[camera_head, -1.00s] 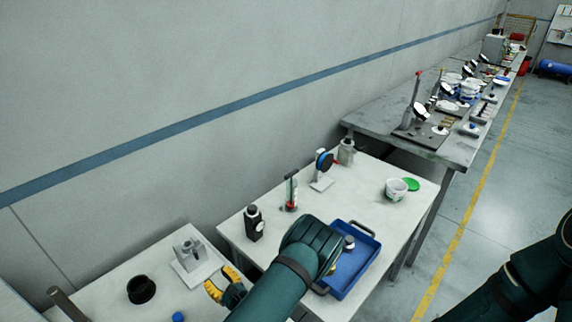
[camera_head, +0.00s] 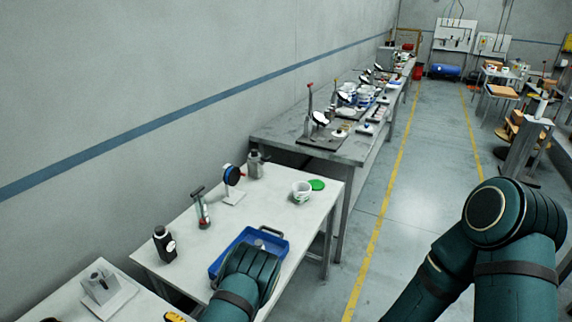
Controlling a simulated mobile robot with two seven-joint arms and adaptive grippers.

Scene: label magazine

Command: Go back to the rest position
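My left arm (camera_head: 243,283) comes up from the bottom of the head view, its elbow over the front part of the blue tray (camera_head: 280,248) on the near white table. Only a small yellow piece of my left gripper (camera_head: 174,317) shows at the bottom edge, so its fingers cannot be judged. My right arm (camera_head: 500,240) is bent at the lower right, over open floor. My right gripper is outside the picture.
A long grey bench (camera_head: 352,150) runs along the wall.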

